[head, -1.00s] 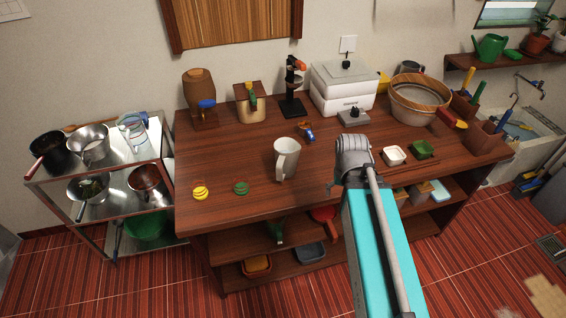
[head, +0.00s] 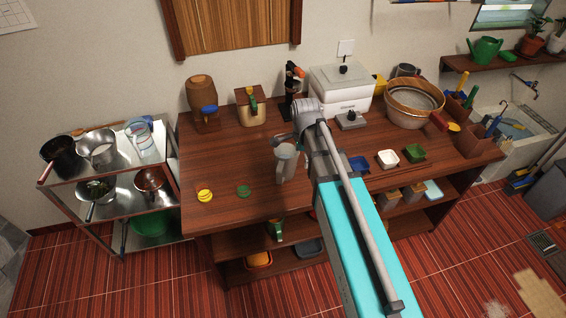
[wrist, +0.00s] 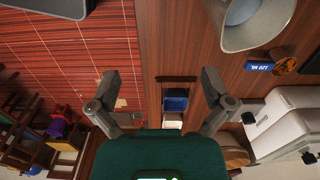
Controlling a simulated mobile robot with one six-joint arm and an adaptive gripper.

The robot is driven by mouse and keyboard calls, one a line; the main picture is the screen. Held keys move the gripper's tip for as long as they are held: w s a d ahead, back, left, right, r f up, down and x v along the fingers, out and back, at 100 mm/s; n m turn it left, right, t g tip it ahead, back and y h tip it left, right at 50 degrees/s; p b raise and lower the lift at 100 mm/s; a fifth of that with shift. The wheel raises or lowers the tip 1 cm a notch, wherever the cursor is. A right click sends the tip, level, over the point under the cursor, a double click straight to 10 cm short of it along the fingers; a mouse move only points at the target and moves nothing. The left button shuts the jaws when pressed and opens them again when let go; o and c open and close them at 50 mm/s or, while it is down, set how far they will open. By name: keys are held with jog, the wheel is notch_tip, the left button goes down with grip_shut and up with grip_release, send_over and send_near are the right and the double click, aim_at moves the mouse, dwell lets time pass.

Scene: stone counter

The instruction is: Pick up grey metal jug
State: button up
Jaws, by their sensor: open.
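The grey metal jug (head: 286,158) stands upright on the wooden counter, left of my arm, partly covered by it on the right. In the wrist view a large grey vessel (wrist: 256,22), which looks like the jug, is cut off by the top edge at upper right. My gripper (wrist: 158,78) is open, with its two fingers spread apart and nothing between them. The jug lies outside the fingers, beyond the right one. In the head view my wrist is just right of and behind the jug's top, and the fingers cannot be made out clearly.
Yellow (head: 205,196) and green (head: 243,191) small items lie left of the jug. Blue (head: 358,163), white (head: 388,158) and green (head: 414,153) dishes are to the right. A white box (head: 341,90) and a wooden tub (head: 414,103) stand behind.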

aim_at(281, 167)
jog(key=w+a+r+m+p, duration=0.3)
jog(key=a+r+m, duration=0.1)
jog(key=a+m, duration=0.2)
jog(key=shift+w+a+m, duration=0.3)
jog(key=shift+w+a, duration=0.1)
jog(key=shift+a, duration=0.1)
jog(key=shift+f, duration=0.15)
notch_tip(281, 167, down, 8)
jog(key=b, duration=0.8)
jog(key=shift+f, duration=0.25)
jog(key=shift+f+b, duration=0.15)
jog(key=shift+b, duration=0.25)
notch_tip(281, 167, down, 5)
jog(key=b, duration=0.5)
dwell(0.5)
